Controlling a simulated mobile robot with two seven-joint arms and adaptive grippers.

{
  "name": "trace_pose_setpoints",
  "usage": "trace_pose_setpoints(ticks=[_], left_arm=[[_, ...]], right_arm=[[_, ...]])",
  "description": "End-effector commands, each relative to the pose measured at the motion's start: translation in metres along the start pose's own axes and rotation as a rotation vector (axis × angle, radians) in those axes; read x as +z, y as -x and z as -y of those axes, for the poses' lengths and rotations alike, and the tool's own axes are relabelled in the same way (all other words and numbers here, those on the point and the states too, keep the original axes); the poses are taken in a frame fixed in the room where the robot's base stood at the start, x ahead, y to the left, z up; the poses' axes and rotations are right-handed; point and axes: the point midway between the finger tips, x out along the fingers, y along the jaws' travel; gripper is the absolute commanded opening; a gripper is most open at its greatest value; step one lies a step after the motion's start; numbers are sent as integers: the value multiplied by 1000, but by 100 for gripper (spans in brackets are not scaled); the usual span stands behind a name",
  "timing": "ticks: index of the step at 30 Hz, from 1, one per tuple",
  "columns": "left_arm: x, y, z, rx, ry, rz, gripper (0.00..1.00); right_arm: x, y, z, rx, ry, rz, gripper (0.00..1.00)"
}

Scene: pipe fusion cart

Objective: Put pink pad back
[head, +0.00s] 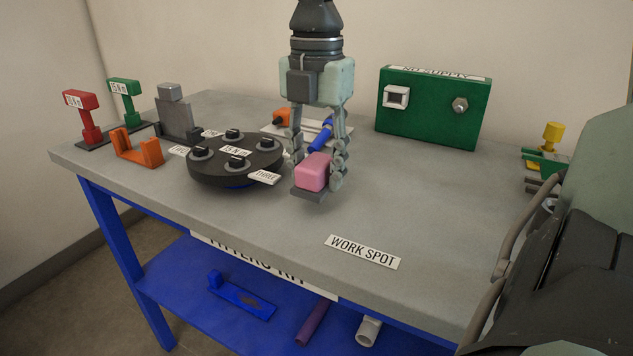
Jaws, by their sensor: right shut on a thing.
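The pink pad (313,172) is a rounded pink block on a dark grey base plate, near the middle of the grey table. My right gripper (317,170) points straight down and is shut on it, with a finger on each side. The pad is just right of the round black turntable (230,178); I cannot tell whether its base touches the tabletop. Behind the fingers, a light plate (275,129) with an orange piece and a blue piece is partly hidden. My left gripper is not in view.
The grey table (430,195) is clear around the "WORK SPOT" label (364,252). A green box (430,108) stands at the back right. Red (84,114) and green (128,98) stands, an orange bracket (138,148) and a grey block (175,112) are at left.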

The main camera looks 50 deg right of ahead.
Motion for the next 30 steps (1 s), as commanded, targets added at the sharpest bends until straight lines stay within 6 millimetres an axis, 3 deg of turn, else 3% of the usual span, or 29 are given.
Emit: trace_pose_setpoints(ticks=[7, 17, 24, 25, 30], left_arm=[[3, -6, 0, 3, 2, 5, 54], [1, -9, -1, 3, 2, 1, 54], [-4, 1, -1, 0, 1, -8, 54], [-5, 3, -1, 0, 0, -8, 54], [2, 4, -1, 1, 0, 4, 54]], right_arm=[[-1, -32, 1, -2, 0, -3, 19], [0, -35, 0, -1, -1, -1, 19], [0, -37, 0, -1, -1, -1, 19], [0, -36, 0, -1, -1, -1, 45], [0, -36, 0, -1, -1, -1, 63]])
